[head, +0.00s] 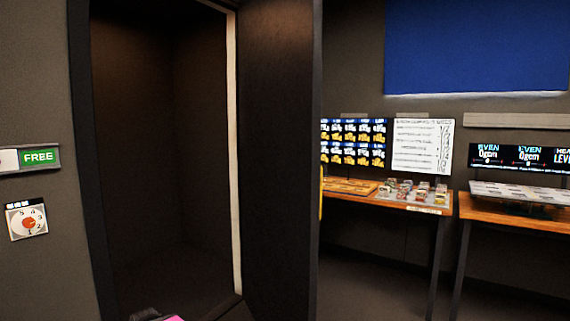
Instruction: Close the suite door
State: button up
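The suite door (275,160) is a dark panel standing wide open in the head view. It is swung out to the right of a dark doorway (165,150), and a pale strip (234,150) runs up the doorway's right side. A narrow yellow piece (321,192) shows at the door's right edge; I cannot tell whether it is a handle. My gripper's fingers are not in view. Only a small black and pink shape shows at the bottom edge, probably part of my arm, and it appears apart from the door.
A green FREE sign (39,157) and a dial plate (27,219) are on the wall left of the doorway. Right of the door stand wooden tables (430,206) with display boards (422,145) and small items. Dark floor shows in front of the tables.

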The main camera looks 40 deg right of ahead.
aim_at(280, 45)
jog(key=k+l, duration=0.2)
jog(key=l, duration=0.2)
jog(key=k+l, duration=0.25)
jog(key=l, duration=0.15)
jog(key=k+l, duration=0.2)
jog(key=l, duration=0.2)
jog(key=k+l, duration=0.2)
jog(key=l, duration=0.2)
jog(key=k+l, duration=0.25)
jog(key=l, duration=0.15)
jog(key=k+l, duration=0.2)
jog(key=l, duration=0.25)
jog(key=k+l, duration=0.1)
jog(key=l, duration=0.35)
jog(key=k+l, duration=0.1)
jog(key=l, duration=0.35)
jog(key=k+l+u, duration=0.1)
jog(key=l, duration=0.35)
jog(key=i+l+u, duration=0.1)
jog(key=i+l, duration=0.15)
jog(key=i+l+u, duration=0.15)
jog(key=l, duration=0.35)
jog(key=i+l+u, duration=0.1)
jog(key=i+l, duration=0.2)
jog(key=l, duration=0.1)
